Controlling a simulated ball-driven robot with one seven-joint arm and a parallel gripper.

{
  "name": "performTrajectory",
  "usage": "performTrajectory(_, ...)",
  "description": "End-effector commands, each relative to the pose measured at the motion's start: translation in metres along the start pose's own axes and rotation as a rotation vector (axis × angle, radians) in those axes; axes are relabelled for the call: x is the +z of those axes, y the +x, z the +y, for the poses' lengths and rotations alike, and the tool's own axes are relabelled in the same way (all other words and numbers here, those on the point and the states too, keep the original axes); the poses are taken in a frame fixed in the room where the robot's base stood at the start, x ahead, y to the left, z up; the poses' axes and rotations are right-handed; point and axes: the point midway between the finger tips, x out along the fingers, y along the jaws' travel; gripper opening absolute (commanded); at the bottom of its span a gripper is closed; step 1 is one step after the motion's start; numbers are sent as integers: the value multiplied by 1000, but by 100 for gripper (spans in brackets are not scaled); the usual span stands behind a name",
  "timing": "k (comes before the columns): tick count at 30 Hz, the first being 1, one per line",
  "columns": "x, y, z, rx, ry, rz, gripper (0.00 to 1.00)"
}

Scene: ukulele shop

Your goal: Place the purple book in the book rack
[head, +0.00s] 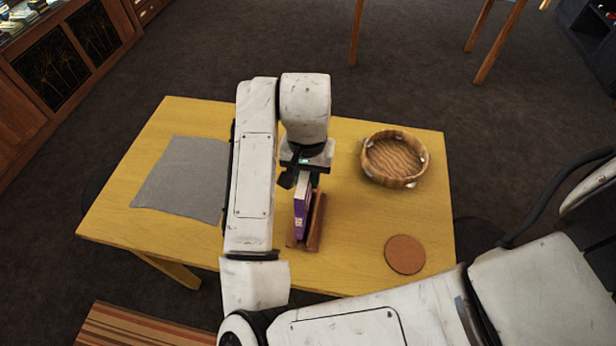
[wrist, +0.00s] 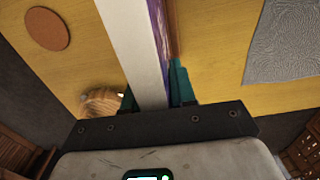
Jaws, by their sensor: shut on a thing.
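The purple book (head: 301,209) stands upright at the book rack, its lower part between the rack's wooden sides as far as I can see. The brown wooden book rack (head: 317,224) is on the yellow table, below my gripper in the head view. My gripper (head: 301,179) is above the rack and shut on the book's upper end. In the wrist view the book (wrist: 146,50) shows its pale page edge and a purple strip, between the fingers of my gripper (wrist: 155,95). The rack's base and the book's lower edge are partly hidden.
The yellow table (head: 375,225) also holds a grey cloth (head: 181,180) on the left, a round wooden tambourine-like bowl (head: 395,158) at right, and a brown round coaster (head: 405,254) at front right. My arm covers the table's middle. Bare table lies between these things.

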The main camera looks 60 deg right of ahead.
Motion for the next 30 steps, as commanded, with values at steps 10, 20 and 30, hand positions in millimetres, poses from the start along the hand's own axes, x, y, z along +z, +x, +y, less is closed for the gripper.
performTrajectory(10, 1, 4, 4, 10, 5, -10, 50)
performTrajectory(20, 1, -2, 2, 7, 5, -7, 50)
performTrajectory(30, 0, -57, 1, 0, 9, -8, 50)
